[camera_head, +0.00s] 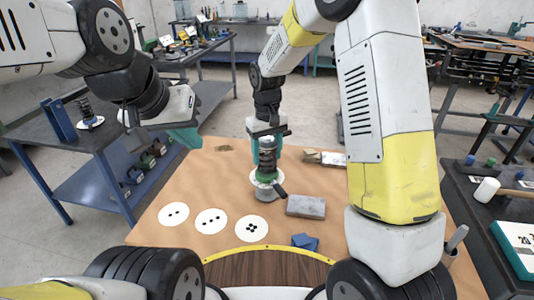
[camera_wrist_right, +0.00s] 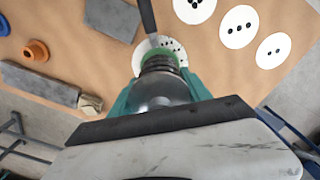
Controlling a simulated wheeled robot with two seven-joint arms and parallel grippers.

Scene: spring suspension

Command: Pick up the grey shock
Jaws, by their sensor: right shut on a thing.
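The grey shock (camera_head: 267,161) stands upright in the middle of the brown work table, with a dark coil and a green ring near its lower end. It stands over a white disc (camera_head: 258,190). My right gripper (camera_head: 267,145) is shut on its upper part from above. In the right wrist view the shock (camera_wrist_right: 160,88) sits between the teal fingers (camera_wrist_right: 158,92), its green end toward the disc. My left gripper (camera_head: 187,136) hangs empty at the left, above the floor beside the table; its finger gap is unclear.
White dotted discs (camera_head: 211,221) lie at the table's front left. A grey block (camera_head: 306,207), a blue piece (camera_head: 305,242) and a dark-handled tool (camera_head: 279,189) lie nearby. Another spring (camera_head: 86,111) stands on the left side table. An orange part (camera_wrist_right: 36,50) shows in the wrist view.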

